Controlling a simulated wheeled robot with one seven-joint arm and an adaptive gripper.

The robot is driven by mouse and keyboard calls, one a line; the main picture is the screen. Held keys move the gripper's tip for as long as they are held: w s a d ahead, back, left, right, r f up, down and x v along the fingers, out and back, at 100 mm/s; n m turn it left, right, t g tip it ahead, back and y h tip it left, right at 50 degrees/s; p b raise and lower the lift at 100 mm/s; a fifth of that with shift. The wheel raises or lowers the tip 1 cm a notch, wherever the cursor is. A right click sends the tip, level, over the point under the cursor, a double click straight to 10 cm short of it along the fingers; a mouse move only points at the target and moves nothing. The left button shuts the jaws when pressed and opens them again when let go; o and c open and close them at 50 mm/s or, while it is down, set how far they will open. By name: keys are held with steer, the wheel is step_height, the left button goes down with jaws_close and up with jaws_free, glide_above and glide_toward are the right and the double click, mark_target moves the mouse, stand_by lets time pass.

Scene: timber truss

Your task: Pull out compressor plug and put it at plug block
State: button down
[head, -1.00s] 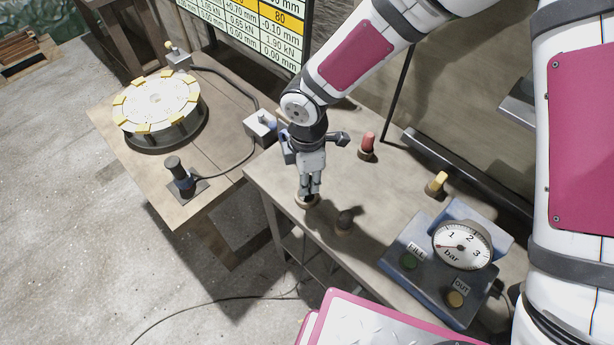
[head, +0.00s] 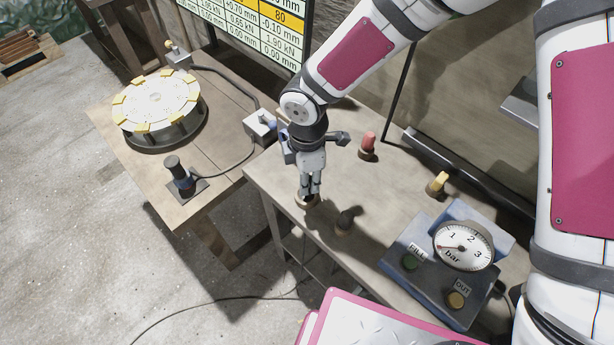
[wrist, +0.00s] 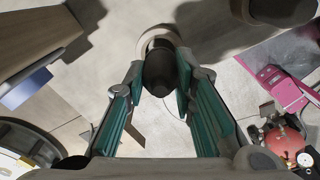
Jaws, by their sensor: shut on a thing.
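My gripper (head: 309,188) points down at the front left edge of the bench. It is shut on a dark cylindrical plug (wrist: 160,72), which shows between the green-lined fingers in the wrist view. The plug's lower end is at a pale round holder (head: 305,202), seen as a ring (wrist: 146,40) in the wrist view. I cannot tell whether the plug sits fully in it. The fingers hide most of the plug in the head view. No label shows which thing is the plug block.
On the bench stand a red peg (head: 368,141), a yellow peg (head: 438,182), a dark peg (head: 345,219) and a gauge box (head: 425,268) marked FILL and OUT. A second table (head: 225,155) holds a round disc (head: 157,98). A red tank (wrist: 284,142) shows in the wrist view.

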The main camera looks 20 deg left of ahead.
steer(key=shift+f, duration=0.15)
steer(key=shift+f+b, duration=0.35)
steer(key=shift+b, duration=0.05)
steer(key=shift+f+b, duration=0.7)
steer(key=shift+f, duration=0.2)
steer(key=c, duration=1.2)
jaws_free()
steer(key=shift+c, duration=0.2)
